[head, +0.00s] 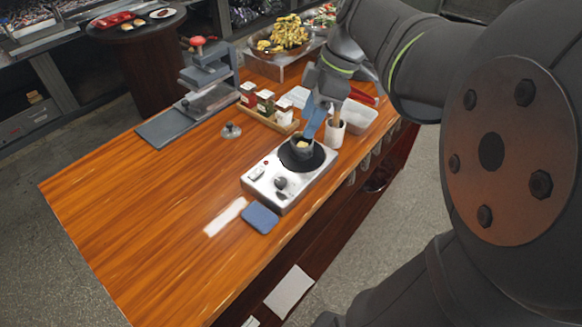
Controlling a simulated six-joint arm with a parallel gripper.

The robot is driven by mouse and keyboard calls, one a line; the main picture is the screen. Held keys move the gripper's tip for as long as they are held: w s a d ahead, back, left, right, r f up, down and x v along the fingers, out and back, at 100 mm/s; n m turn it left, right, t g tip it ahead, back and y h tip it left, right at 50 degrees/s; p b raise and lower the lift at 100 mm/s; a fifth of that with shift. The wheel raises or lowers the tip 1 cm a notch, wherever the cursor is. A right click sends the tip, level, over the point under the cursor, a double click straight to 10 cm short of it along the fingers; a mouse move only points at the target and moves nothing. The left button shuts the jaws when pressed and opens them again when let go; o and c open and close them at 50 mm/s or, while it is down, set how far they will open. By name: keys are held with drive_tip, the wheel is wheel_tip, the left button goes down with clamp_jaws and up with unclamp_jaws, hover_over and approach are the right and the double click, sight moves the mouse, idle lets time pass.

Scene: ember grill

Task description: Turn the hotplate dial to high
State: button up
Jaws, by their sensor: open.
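The silver hotplate (312,183) sits near the front edge of the wooden counter. Its round dial (281,183) is on the front panel, beside a small switch or label (256,173) and a red light (266,162). The dial's pointer setting is too small to read. A small dark pot (302,151) with something pale inside stands on the black heating plate. My gripper (309,131), with blue fingers, is open and points down over the pot, behind the dial and apart from it. Whether the fingers touch the pot is unclear.
A blue pad (260,218) lies in front of the hotplate. A white crock (334,134) with a wooden utensil and a clear tub (358,117) stand behind it.

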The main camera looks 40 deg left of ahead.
drive_tip(key=d+n, duration=0.1)
drive_tip(key=d, duration=0.1)
approach(281, 181)
drive_tip(key=x, duration=0.8)
drive_tip(key=shift+c, duration=0.2)
drive_tip(key=shift+y, duration=0.3)
drive_tip(key=c, duration=0.9)
